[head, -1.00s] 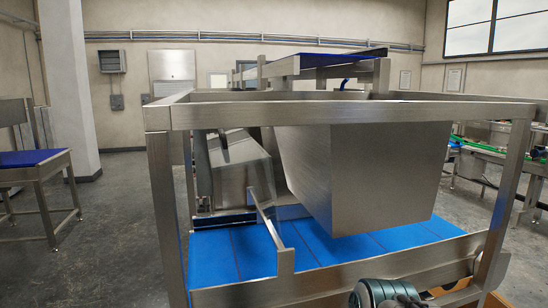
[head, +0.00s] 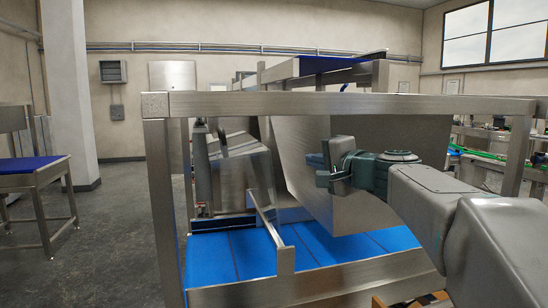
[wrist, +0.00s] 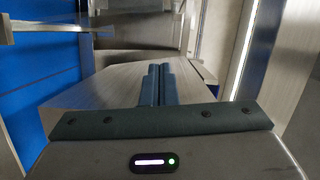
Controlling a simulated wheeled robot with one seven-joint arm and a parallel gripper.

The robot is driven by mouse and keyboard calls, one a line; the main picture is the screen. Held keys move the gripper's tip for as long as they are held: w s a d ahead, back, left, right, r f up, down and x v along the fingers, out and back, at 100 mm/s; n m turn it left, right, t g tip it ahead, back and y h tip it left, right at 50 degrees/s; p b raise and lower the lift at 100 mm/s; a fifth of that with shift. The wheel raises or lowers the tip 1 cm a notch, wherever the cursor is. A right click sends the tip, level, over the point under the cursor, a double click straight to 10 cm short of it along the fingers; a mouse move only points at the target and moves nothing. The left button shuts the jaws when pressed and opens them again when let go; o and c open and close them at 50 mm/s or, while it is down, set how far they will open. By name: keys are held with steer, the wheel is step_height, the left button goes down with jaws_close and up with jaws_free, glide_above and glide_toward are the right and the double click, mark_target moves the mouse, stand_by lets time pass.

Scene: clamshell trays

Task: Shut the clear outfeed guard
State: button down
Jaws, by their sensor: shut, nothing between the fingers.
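A steel frame (head: 330,106) stands in front of me over a blue conveyor belt (head: 215,262). I cannot make out the clear guard's pane with certainty, so I cannot tell how far open it is. My gripper (head: 318,172) reaches in from the right, at the height of the steel hopper (head: 300,140), pointing left. In the wrist view my gripper's fingers (wrist: 156,85) are together and empty. A metal surface (wrist: 95,88) lies beyond them there. I cannot tell whether the fingers touch anything.
A slanted steel housing (head: 240,180) with a dark handle-like part stands left of the hopper. A short upright bar (head: 285,262) rises at the belt's near edge. Another blue-topped conveyor (head: 35,165) stands far left, with clear floor between. Green-railed equipment (head: 485,157) is at right.

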steer(key=w+a+p, duration=0.3)
steer(key=w+a, duration=0.4)
steer(key=w, duration=0.2)
steer(key=shift+a+r+m+t, duration=0.25)
steer(key=shift+a+m+t, duration=0.05)
stand_by(0.4)
